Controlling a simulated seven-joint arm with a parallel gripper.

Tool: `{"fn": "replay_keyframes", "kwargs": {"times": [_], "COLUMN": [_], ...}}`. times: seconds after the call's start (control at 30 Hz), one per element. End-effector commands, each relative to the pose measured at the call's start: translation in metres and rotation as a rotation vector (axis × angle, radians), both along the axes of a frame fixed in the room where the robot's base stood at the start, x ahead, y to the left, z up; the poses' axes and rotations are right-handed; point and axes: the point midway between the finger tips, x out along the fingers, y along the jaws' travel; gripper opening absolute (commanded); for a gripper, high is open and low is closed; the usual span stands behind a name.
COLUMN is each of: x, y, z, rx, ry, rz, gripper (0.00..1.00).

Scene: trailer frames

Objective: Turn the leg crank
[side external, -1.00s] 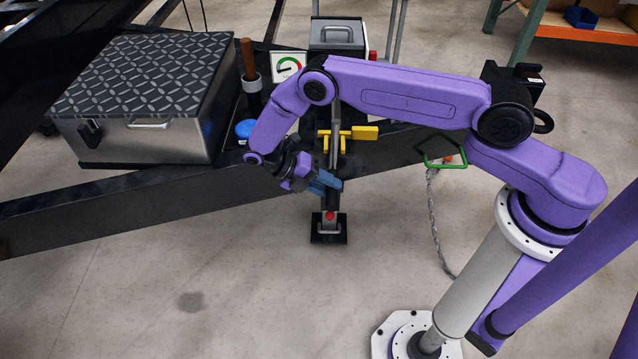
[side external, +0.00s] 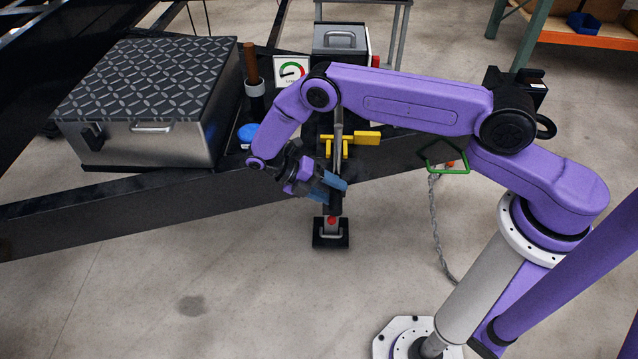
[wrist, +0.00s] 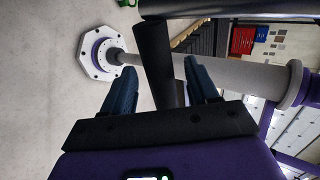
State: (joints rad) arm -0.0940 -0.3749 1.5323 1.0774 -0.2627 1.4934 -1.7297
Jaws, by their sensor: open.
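My gripper (side external: 333,184) is open, with two blue fingers angled down to the right at the front of the trailer's jack leg. A black crank grip (side external: 336,200) is beside the fingertips in the side external view. In the wrist view the black grip (wrist: 155,60) runs between the two spread fingers (wrist: 160,80), with gaps on both sides. The leg's lower end, with a red spot and a black foot plate (side external: 331,240), is just below. My gripper and arm hide part of the leg and crank.
A yellow lever (side external: 358,138) sticks out behind the gripper. A metal box with a dark tread-plate lid (side external: 150,75) is on the frame at left. A gauge (side external: 291,69), a blue cap (side external: 247,133) and a green loop (side external: 444,157) are nearby. The floor in front is clear.

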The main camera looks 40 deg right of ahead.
Motion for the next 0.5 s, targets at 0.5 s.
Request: {"fn": "replay_keyframes", "kwargs": {"times": [0.5], "x": [0.04], "y": [0.04], "z": [0.037], "rx": [0.0], "ry": [-0.002], "rz": [0.0], "gripper": [0.59]}}
